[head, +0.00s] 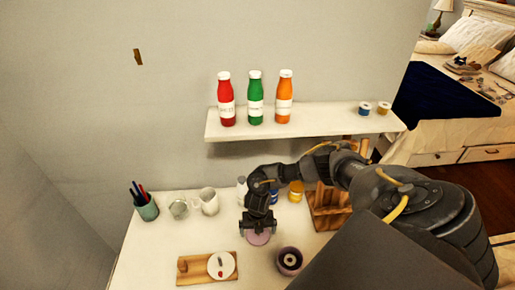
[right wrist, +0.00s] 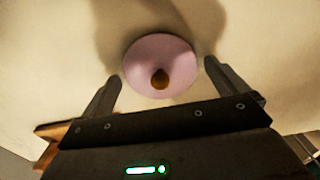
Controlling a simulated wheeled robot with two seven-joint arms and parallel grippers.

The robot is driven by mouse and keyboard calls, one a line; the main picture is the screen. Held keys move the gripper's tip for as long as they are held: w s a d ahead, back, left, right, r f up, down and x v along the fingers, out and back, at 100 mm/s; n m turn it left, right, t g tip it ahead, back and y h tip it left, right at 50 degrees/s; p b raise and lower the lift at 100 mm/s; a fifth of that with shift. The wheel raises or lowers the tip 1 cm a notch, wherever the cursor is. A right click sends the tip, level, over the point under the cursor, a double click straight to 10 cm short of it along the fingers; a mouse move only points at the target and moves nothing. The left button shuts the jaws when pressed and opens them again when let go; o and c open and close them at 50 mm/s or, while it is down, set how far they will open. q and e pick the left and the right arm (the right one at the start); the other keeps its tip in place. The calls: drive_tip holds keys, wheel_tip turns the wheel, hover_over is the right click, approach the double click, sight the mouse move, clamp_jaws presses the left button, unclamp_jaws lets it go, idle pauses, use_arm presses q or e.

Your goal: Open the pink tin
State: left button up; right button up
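A round pink lid (head: 258,238) with a brown knob appears to lie on the white table, just left of a round pink-purple tin (head: 289,261). The tin's top looks open, with a dark inside. My right gripper (head: 258,226) is just above the lid, pointing down. In the right wrist view its two fingers (right wrist: 162,90) are spread apart on either side of the pink lid (right wrist: 150,54), with visible gaps. The knob (right wrist: 160,79) is not gripped. My left gripper is not in view.
A wooden board (head: 190,279) with a white plate (head: 221,265) lies left of the lid. A mug (head: 209,201), a glass (head: 179,208), a pen cup (head: 147,208) and a wooden rack (head: 328,208) stand behind. A shelf (head: 300,119) with bottles hangs above.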

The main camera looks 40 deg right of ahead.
drive_tip(key=shift+r+b, duration=0.35)
drive_tip(key=shift+r, duration=3.5)
